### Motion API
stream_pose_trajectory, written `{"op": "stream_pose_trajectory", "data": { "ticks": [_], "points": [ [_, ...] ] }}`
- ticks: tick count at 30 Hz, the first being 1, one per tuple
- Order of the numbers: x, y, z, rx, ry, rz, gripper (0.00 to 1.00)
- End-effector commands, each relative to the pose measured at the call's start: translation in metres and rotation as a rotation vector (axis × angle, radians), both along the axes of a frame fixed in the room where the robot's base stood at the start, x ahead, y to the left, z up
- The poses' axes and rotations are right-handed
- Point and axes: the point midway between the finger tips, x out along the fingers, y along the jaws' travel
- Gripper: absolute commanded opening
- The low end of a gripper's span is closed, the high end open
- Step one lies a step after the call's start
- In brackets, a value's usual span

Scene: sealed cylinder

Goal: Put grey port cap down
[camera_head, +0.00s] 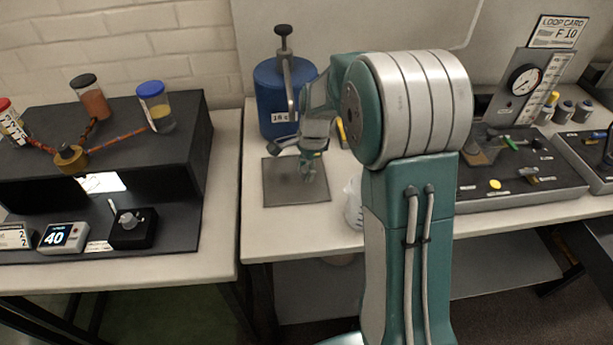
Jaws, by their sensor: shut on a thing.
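My gripper (308,170) points down over the dark grey square mat (270,197) on the middle table. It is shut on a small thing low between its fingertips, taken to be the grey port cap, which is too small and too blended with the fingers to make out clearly. I cannot tell whether it touches the mat. The blue sealed cylinder (270,85) with a white label stands upright just behind the mat. A dark clamp handle (284,32) rises above it, and my arm covers part of its right side.
A black bench unit (185,200) with lidded jars stands on the left table. A dark panel (530,195) with a gauge (525,79) is at the right. The bare mat front is clear.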

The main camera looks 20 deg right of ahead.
Motion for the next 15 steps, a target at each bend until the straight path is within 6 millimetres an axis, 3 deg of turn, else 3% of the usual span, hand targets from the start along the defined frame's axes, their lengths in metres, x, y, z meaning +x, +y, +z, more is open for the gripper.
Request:
{"op": "stream_pose_trajectory", "data": {
  "ticks": [4, 14, 15],
  "points": [
    [-0.002, -0.001, -0.023, 0.000, 0.004, -0.001, 0.01],
    [-0.002, -0.001, -0.026, 0.001, 0.002, -0.002, 0.01],
    [-0.002, -0.001, -0.026, 0.000, 0.002, -0.002, 0.54]
  ]
}}
